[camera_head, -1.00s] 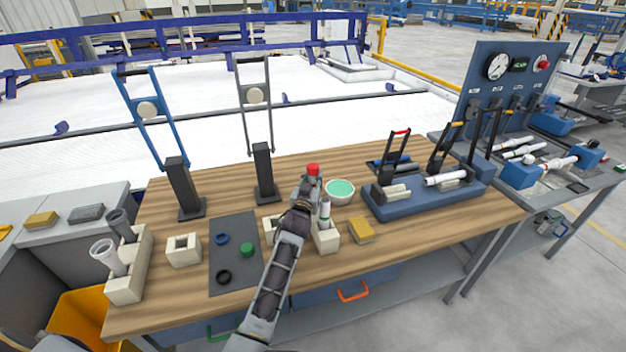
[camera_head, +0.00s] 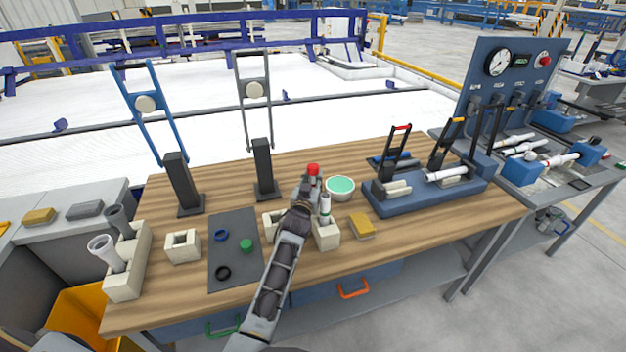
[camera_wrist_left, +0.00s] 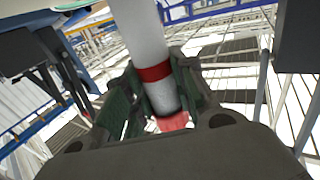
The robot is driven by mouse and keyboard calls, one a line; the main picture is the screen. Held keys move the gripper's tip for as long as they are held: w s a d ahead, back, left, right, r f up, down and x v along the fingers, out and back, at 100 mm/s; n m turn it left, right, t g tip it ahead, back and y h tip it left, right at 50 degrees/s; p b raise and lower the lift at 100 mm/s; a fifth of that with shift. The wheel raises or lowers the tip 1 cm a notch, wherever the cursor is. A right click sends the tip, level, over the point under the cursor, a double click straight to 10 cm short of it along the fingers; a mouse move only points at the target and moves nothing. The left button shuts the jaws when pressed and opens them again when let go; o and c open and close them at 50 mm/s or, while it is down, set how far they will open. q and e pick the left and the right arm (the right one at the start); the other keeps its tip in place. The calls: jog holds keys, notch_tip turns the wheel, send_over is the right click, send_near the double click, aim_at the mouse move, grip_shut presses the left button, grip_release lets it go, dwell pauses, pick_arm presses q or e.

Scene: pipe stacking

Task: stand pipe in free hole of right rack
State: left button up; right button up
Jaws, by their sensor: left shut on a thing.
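My left gripper (camera_head: 307,187) is shut on a white pipe with a red band (camera_wrist_left: 152,72), and its red end (camera_head: 313,169) shows above the fingers in the head view. In the wrist view the pipe runs between the fingers (camera_wrist_left: 160,100) down to its red tip. The cream right rack (camera_head: 327,237) is partly hidden behind my left arm. How far the held pipe is above the rack cannot be told.
A cream block (camera_head: 183,247), a grey mat (camera_head: 232,280) with rings, a green-filled bowl (camera_head: 340,187), a yellow sponge (camera_head: 362,226) and a blue fixture (camera_head: 415,204) stand around. Two tall stands (camera_head: 264,170) (camera_head: 184,187) rise behind.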

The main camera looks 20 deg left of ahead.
pick_arm(q)
jog(key=shift+f, duration=0.35)
pick_arm(e)
jog(key=shift+d+f, duration=0.25)
jog(key=shift+d, duration=0.15)
pick_arm(q)
jog(key=shift+f+b, duration=0.45)
jog(key=shift+b, duration=0.05)
pick_arm(e)
jog(key=shift+a+f, duration=0.3)
jog(key=shift+a, duration=0.3)
pick_arm(q)
jog(key=shift+f, duration=0.15)
pick_arm(e)
jog(key=shift+s+a+f, duration=0.1)
jog(key=shift+a, duration=0.1)
pick_arm(q)
jog(key=o, duration=1.1)
jog(key=shift+s+d, duration=0.15)
jog(key=shift+s, duration=1.85)
jog(key=shift+s+d, duration=0.15)
jog(key=shift+s, duration=1.85)
pick_arm(e)
jog(key=shift+w+d, duration=0.25)
jog(key=shift+d, duration=0.25)
